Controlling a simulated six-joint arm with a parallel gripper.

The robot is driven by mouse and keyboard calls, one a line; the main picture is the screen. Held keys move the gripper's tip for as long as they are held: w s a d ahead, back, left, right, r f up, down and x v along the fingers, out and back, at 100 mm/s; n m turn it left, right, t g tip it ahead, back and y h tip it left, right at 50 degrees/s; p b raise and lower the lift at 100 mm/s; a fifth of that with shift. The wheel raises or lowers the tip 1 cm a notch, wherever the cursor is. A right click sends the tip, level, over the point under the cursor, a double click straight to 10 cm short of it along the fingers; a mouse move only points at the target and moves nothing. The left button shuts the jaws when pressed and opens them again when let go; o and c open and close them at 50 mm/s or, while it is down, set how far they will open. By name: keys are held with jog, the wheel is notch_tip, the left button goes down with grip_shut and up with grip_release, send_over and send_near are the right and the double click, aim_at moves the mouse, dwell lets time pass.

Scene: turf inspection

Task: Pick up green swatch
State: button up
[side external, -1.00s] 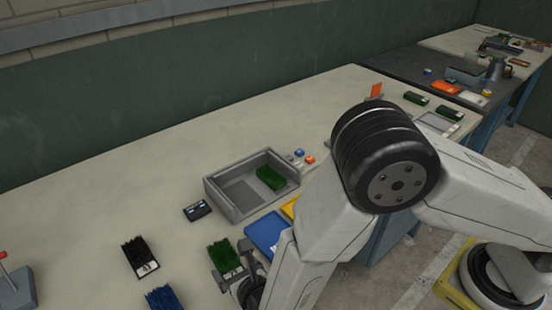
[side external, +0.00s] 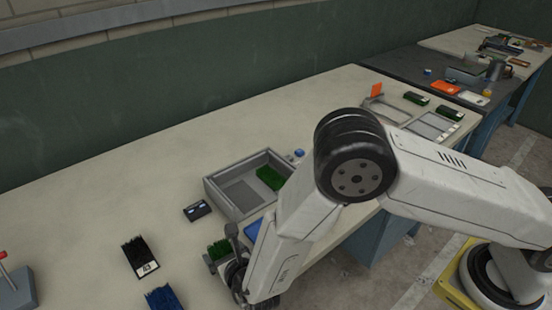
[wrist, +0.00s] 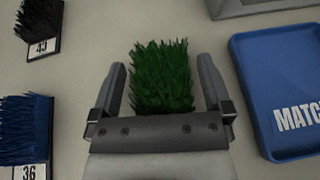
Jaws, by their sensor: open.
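The green swatch (wrist: 161,78), a block of grass-like tufts, lies on the bench and shows between the two fingers of my gripper (wrist: 162,68) in the wrist view. The fingers are open, with a visible gap on each side of the tufts. The swatch's near end is hidden behind my gripper body. In the side view the swatch (side external: 218,249) is partly covered by my gripper (side external: 222,246), whose fingers stand on either side of it. Another green swatch (side external: 270,178) lies in the grey tray (side external: 217,197).
A black swatch (wrist: 41,22) labelled 43 and a blue swatch (wrist: 24,125) labelled 36 lie to the left. A blue tray (wrist: 262,120) marked MATCH is close on the right. A small black device (side external: 197,210) lies beside the grey tray.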

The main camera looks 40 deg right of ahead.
dwell(0.5)
jog(key=c, duration=1)
jog(key=shift+r, duration=0.15)
jog(key=shift+w+r, duration=0.1)
jog(key=shift+r, duration=0.75)
jog(key=s+d+r, duration=0.2)
jog(key=s+r, duration=0.1)
jog(key=s, duration=0.1)
jog(key=s+d+r, duration=0.2)
jog(key=s+r, duration=0.2)
jog(key=s+d+r, duration=0.2)
jog(key=s+r, duration=0.2)
jog(key=shift+s+d, duration=0.15)
jog(key=shift+s, duration=0.1)
